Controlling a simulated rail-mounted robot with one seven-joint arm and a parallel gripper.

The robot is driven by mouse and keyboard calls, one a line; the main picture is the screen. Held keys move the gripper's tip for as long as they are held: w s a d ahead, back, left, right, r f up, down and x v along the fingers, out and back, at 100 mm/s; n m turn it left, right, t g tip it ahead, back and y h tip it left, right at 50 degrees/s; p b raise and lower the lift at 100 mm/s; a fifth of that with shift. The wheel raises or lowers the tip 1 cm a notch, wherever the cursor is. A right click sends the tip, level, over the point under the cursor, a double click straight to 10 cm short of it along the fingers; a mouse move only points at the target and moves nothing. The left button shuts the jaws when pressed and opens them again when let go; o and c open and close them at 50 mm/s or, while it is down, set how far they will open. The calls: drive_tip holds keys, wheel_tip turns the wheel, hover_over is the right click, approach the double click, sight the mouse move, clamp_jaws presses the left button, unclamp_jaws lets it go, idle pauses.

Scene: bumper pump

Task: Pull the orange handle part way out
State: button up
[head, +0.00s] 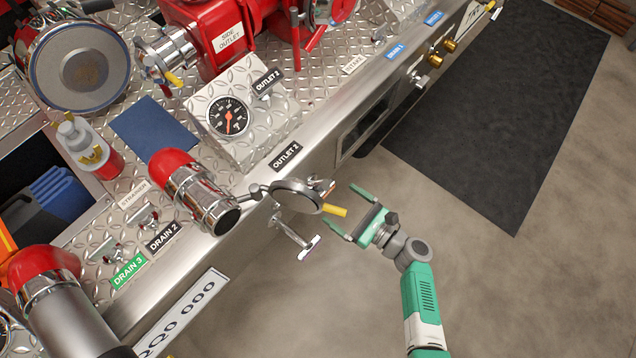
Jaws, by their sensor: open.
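A short yellow-orange handle (335,210) sticks out to the right from beside a round silver cap (297,194) at the front edge of the pump panel. It is the nearest match to an orange handle that I see. My gripper (340,206) is open and empty, coming from the lower right with its green fingers pointing at the handle. In the head view the handle's tip appears between the two fingertips. I cannot tell the depth gap between them. No finger visibly touches the handle.
A silver T-shaped pull (308,248) on a rod juts out just below the cap. A red-topped chrome outlet (192,185) stands to the left. The panel's steel front edge (235,250) runs diagonally. The floor (500,290) on the right is clear, with a dark mat (500,110) behind.

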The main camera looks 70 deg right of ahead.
sight(327, 194)
drive_tip(key=shift+m, duration=0.4)
drive_tip(key=b+x, duration=0.1)
drive_tip(key=x, duration=0.2)
drive_tip(key=b+x, duration=0.1)
drive_tip(key=x, duration=0.3)
drive_tip(key=shift+w+d+f+b, duration=0.1)
drive_tip(key=shift+w+f+b, duration=0.1)
drive_tip(key=shift+b, duration=0.1)
